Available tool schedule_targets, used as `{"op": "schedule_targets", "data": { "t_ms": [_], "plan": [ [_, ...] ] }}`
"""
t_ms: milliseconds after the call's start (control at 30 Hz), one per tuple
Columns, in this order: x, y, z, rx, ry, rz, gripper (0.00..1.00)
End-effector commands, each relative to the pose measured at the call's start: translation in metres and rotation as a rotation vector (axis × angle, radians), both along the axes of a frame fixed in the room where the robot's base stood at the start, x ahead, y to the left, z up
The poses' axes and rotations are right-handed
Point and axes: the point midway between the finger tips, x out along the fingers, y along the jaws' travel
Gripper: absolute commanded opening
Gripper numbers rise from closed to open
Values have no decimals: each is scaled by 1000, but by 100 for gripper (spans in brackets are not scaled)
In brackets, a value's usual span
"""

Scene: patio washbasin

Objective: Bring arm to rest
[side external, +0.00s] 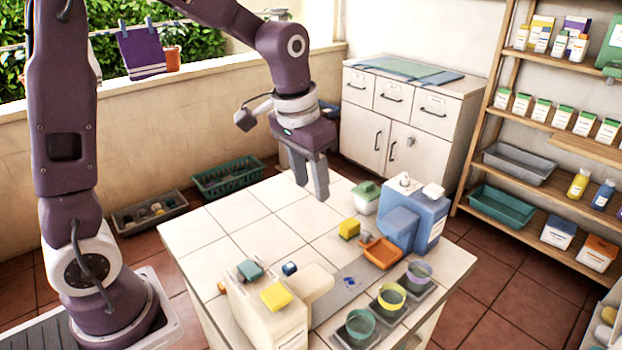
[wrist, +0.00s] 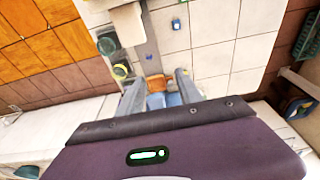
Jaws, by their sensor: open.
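My gripper (side external: 311,190) hangs from my bent arm with its fingers pointing down, above the tiled table (side external: 265,240). The two fingers are spread apart, with nothing held between them. In the side view the gripper is behind and left of the yellow sponge (side external: 349,229) and the blue container (side external: 415,222), apart from both. In the wrist view the fingers (wrist: 159,88) reach toward the orange tray (wrist: 156,83), which lies beyond them, and part of the blue container shows there too. My gripper's own housing hides the lower part of that view.
Three cups, green (side external: 360,325), yellow (side external: 392,297) and purple (side external: 419,272), stand along the front right edge. A white cabinet (side external: 400,125) and shelves stand behind. The table's left side is clear.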

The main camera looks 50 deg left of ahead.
Motion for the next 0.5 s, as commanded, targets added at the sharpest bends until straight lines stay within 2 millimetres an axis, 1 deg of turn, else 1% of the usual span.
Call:
{"op": "schedule_targets", "data": {
  "t_ms": [200,267,367,400,467,500],
  "plan": [
    [-1,0,1,0,-2,0,42],
    [-9,-1,10,0,-17,0,42],
    [-48,-4,40,0,-80,0,42],
    [-71,-6,52,0,-112,-1,42],
    [-106,-8,64,-1,-158,0,42],
    [-127,-9,68,-1,-188,0,42]
  ]
}}
